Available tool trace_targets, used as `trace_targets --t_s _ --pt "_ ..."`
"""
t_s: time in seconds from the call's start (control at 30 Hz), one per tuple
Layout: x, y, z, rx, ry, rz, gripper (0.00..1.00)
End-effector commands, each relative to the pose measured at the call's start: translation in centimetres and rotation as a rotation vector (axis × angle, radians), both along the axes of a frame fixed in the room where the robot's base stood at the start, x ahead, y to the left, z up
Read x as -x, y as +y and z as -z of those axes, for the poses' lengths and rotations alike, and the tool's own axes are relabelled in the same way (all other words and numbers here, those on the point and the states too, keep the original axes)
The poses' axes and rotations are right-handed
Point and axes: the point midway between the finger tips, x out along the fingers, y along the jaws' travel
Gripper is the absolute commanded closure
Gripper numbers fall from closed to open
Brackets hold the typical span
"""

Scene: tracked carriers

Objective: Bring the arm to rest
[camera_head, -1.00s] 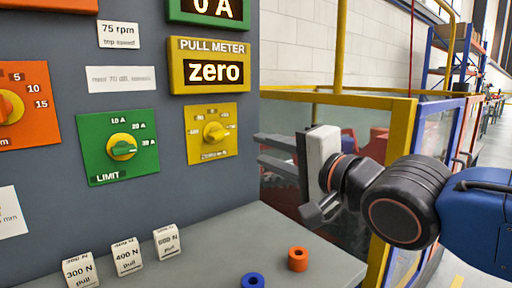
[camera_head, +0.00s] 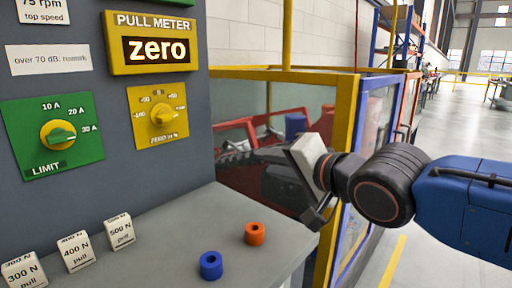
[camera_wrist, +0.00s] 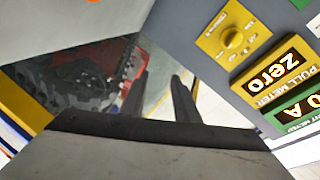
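My arm (camera_head: 385,185) reaches in from the right edge in the head view, with its blue link outermost and dark wrist joints. My gripper (camera_head: 222,156) points left, beside the panel's right edge and above the grey ledge, in front of the yellow-framed enclosure. Its fingers overlap in the head view. In the wrist view my gripper (camera_wrist: 162,76) shows two dark fingers apart with nothing between them, so it is open and empty.
A grey panel carries a pull meter (camera_head: 152,46) reading zero, a green limit knob (camera_head: 57,134) and a yellow knob (camera_head: 163,116). The ledge (camera_head: 160,235) holds blue (camera_head: 210,266) and orange (camera_head: 255,233) rings and white pull blocks (camera_head: 75,252). Open floor (camera_head: 450,120) lies right.

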Motion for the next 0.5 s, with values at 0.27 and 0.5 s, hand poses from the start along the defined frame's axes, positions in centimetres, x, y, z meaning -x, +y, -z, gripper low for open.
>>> trace_targets --t_s 0.27,0.5 --pt "-0.2 -11.0 8.9 0.413 0.085 0.116 0.72" --pt "3.4 -18.8 16.1 0.722 0.229 0.095 0.72"
